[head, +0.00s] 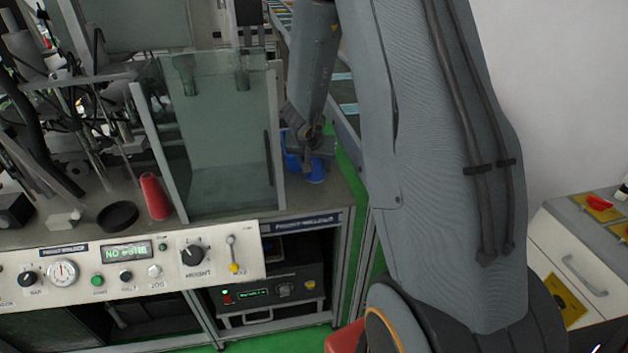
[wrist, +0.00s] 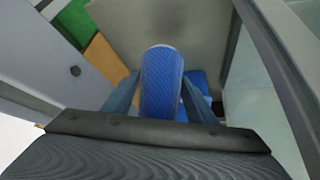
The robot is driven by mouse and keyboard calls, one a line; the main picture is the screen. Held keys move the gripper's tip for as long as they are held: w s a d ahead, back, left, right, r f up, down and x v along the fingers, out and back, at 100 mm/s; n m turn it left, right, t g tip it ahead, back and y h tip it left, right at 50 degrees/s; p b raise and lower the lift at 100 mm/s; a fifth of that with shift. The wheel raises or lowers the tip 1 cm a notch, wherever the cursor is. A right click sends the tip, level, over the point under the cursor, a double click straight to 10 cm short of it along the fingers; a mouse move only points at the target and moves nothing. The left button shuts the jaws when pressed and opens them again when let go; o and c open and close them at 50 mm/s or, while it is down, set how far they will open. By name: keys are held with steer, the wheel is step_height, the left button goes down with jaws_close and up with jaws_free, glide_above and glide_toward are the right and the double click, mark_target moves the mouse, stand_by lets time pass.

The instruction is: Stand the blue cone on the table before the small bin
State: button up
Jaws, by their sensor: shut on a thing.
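My gripper (head: 312,158) is over the right end of the machine table (head: 325,200), beside the glass guard. It is shut on the blue cone (head: 316,178), whose lower part shows just below the jaws. In the wrist view the blue cone (wrist: 162,82) sits between the two fingers (wrist: 162,100). A blue bin (head: 290,160) is partly hidden behind my gripper in the head view. Part of it also shows behind the cone in the wrist view (wrist: 199,80). I cannot tell whether the cone touches the table.
The glass guard (head: 215,135) stands close on the left of my gripper. A red cone (head: 154,196) and a black round dish (head: 117,216) are on the table left of the guard. The control panel (head: 130,262) runs along the front. Bare table lies around the gripper's front.

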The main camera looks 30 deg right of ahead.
mark_target(315, 173)
steer(key=shift+f+b, duration=0.85)
steer(key=shift+f, duration=1.2)
steer(key=shift+f, duration=0.1)
steer(key=o, duration=1.2)
steer(key=shift+s+a+r, duration=0.1)
steer(key=shift+r, duration=0.35)
steer(key=p+v, duration=0.3)
steer(key=v, duration=0.8)
steer(key=shift+p, duration=0.3)
steer(key=shift+s, duration=0.1)
